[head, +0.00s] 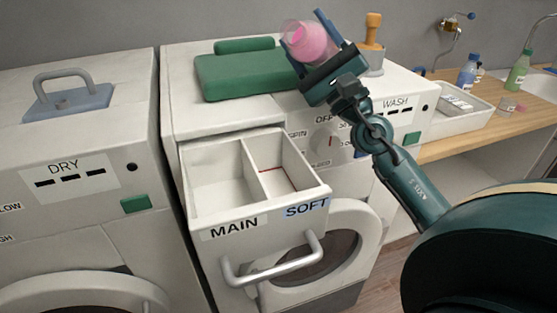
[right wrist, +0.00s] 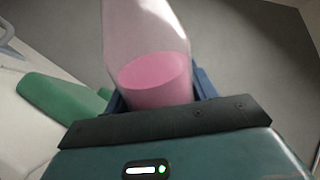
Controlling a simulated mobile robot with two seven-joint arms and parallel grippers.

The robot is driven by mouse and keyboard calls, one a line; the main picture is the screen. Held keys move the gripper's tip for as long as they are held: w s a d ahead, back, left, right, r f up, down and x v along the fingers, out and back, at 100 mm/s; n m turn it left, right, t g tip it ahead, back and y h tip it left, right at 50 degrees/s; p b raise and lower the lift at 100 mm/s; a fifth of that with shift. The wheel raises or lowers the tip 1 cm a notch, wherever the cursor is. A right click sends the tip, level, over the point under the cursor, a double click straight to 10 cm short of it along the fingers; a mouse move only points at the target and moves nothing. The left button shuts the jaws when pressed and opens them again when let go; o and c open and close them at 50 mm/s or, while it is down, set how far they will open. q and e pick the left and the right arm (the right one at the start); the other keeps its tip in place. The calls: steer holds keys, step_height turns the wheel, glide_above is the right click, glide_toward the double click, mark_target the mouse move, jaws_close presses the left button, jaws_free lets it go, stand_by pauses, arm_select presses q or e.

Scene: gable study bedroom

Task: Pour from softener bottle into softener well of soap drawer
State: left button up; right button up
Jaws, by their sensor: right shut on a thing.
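The softener bottle (head: 311,42) is clear with pink liquid in it. My right gripper (head: 315,45) is shut on it and holds it above the back of the washer top, tilted in the head view. The right wrist view shows the bottle (right wrist: 150,60) between the fingers, its pink liquid in the lower part and its top cut off by the frame edge. The soap drawer (head: 230,218) is pulled open below and left of the gripper. Its right compartment, the softener well (head: 284,165), is marked SOFT and has a red line inside. My left gripper is not in view.
Green folded things (head: 240,77) lie on the washer top beside the bottle. A wooden-handled stamp-like object (head: 373,30) stands behind the gripper. A dryer (head: 75,180) stands at left. A white tray (head: 455,118) and bottles stand on the right counter. Space above the drawer is clear.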

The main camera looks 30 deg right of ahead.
arm_select(q)
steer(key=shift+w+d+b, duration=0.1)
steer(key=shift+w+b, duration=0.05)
steer(key=shift+b, duration=0.3)
arm_select(e)
steer(key=shift+r+n+y, duration=0.25)
steer(key=shift+n+y, duration=0.25)
arm_select(q)
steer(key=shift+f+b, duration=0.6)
steer(key=shift+b, duration=0.2)
arm_select(e)
steer(key=shift+d+r+n+y, duration=0.1)
steer(key=shift+r+n+y, duration=0.2)
steer(key=shift+n+y, duration=0.35)
